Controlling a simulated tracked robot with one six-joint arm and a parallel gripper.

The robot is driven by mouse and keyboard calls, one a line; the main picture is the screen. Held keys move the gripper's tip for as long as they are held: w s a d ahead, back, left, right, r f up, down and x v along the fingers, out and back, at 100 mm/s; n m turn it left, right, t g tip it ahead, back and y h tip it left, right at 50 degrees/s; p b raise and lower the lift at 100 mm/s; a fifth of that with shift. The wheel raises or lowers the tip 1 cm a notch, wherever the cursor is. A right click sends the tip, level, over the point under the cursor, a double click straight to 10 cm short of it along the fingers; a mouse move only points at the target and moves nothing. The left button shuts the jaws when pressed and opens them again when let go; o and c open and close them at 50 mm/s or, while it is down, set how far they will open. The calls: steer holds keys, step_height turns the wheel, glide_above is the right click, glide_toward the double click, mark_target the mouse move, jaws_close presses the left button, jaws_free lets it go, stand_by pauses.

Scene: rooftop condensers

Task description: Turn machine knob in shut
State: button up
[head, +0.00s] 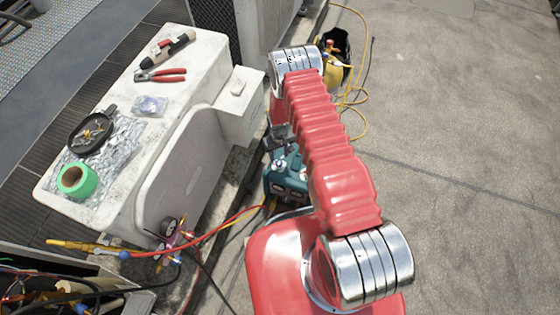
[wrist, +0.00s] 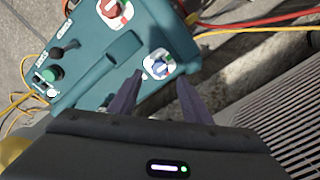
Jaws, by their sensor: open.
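The machine is a teal box; in the wrist view (wrist: 92,72) its panel fills the upper left. In the head view the machine (head: 287,182) sits on the ground beside the white unit, partly hidden by my arm. A blue knob (wrist: 158,66) on a white round plate is at its near right end, and a red knob (wrist: 114,12) on a similar plate is farther up. I cannot read which is marked IN. My gripper (wrist: 162,79) is open and empty, its fingertips on either side of the blue knob's near edge; contact is not clear.
A green button (wrist: 53,74) and black switches (wrist: 65,50) are on the panel's left. Red and yellow hoses (head: 225,218) run to the machine. A white condenser (head: 190,140) with tools on top stands left. Open concrete (head: 455,150) lies right.

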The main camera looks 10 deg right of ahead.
mark_target(279, 163)
steer(key=shift+f, duration=3.3)
steer(key=shift+c, duration=0.6)
steer(key=c, duration=0.9)
steer(key=shift+d, duration=0.2)
steer(key=shift+a, duration=0.15)
